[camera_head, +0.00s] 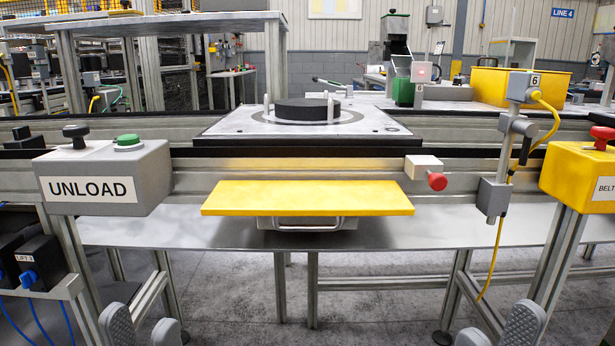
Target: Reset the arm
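My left gripper (142,326) shows at the bottom left edge. The rest of both arms is out of view. A pallet (225,124) sits on the conveyor ahead, with a dark round disc (302,109) on it. Neither gripper touches anything visible.
A yellow shelf (305,198) juts out below the conveyor. A grey UNLOAD box (150,178) with black and green buttons stands left, a yellow BELT box (572,172) right. A red knob (437,181) sticks out near the shelf. Table legs stand beyond the grippers; the floor between is clear.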

